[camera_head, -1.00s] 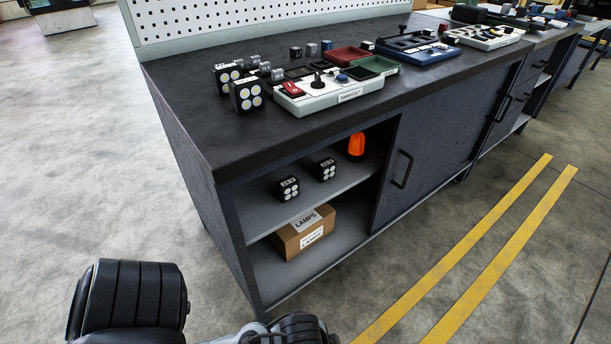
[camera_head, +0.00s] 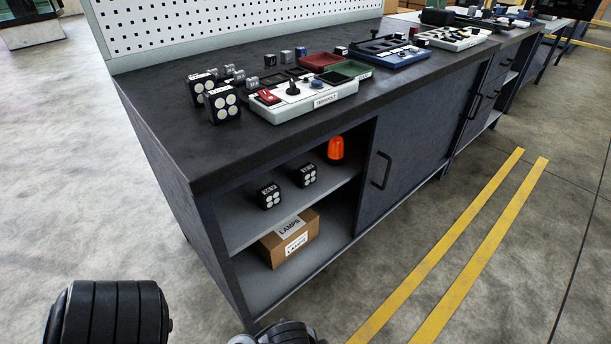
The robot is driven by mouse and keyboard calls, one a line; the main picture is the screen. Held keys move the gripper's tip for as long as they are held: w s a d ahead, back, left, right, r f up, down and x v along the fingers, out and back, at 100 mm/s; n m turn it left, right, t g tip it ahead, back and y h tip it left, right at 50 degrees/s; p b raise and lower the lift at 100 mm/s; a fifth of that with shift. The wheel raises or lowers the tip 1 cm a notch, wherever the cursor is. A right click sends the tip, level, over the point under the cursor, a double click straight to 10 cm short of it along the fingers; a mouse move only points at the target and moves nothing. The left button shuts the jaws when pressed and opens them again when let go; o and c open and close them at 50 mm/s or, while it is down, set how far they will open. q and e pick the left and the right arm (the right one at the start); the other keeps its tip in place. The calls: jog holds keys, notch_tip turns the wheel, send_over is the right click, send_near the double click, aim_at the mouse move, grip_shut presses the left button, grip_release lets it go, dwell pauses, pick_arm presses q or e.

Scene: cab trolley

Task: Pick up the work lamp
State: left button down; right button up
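Several square black work lamps with four round white lenses are in view. On the bench top's left part, one work lamp (camera_head: 223,104) stands in front, with another (camera_head: 201,88) just behind it. On the shelf inside the open cabinet, two more stand side by side, a left one (camera_head: 269,196) and a right one (camera_head: 307,175). Black parts of my arms show at the bottom edge, well apart from the bench. Neither gripper's fingers are in view.
The workbench (camera_head: 160,130) has a pegboard behind it. A white control panel (camera_head: 300,104), red and green trays, and small blocks lie on top. The shelf holds an orange beacon (camera_head: 336,148); a cardboard box (camera_head: 290,238) labelled LAMPS sits below. A sliding door (camera_head: 410,165) covers the right side.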

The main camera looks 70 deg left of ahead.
pick_arm(q)
jog(key=shift+c, duration=2.1)
grip_release()
